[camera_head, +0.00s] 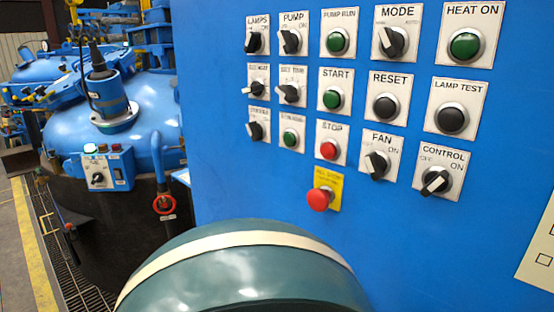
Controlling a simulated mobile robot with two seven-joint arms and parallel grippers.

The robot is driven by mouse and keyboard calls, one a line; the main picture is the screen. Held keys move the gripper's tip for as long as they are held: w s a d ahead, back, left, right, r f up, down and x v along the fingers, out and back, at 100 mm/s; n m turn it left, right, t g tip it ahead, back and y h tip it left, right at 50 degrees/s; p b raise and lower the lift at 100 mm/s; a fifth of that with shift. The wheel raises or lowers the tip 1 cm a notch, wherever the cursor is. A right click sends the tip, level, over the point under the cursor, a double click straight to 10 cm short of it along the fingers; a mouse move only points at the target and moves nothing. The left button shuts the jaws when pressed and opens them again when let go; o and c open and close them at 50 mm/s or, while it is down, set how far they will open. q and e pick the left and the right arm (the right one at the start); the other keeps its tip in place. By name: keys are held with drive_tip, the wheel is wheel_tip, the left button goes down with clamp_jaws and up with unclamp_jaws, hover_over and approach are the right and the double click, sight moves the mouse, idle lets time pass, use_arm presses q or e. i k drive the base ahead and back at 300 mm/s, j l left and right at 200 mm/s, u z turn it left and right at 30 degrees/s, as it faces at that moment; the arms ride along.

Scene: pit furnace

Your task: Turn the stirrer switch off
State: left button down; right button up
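The blue control panel (225,175) fills the middle and right of the head view. In its left column, the lowest rotary switch (254,131) has a black knob on a pale plate. Its small label may read "stirrer", but it is too blurred to be sure. The knob looks tilted, with its top towards the left; I cannot read which position that is. Nothing touches it. Neither of my grippers shows in this view.
Close by are another rotary switch (257,90) above, a green button (290,138) to the right and a red emergency button (319,199) on a yellow plate below. A blue furnace lid (150,110) and a small switch box (110,168) stand left of the panel.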

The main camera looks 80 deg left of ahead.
sight(98, 177)
drive_tip(key=u, duration=3.7)
drive_tip(key=i+j+z, duration=0.1)
drive_tip(key=z, duration=0.3)
drive_tip(key=j+z, duration=0.2)
drive_tip(key=z, duration=0.15)
drive_tip(key=i+j+z, duration=0.1)
drive_tip(key=z, duration=0.3)
drive_tip(key=j+z, duration=0.45)
drive_tip(key=j, duration=0.75)
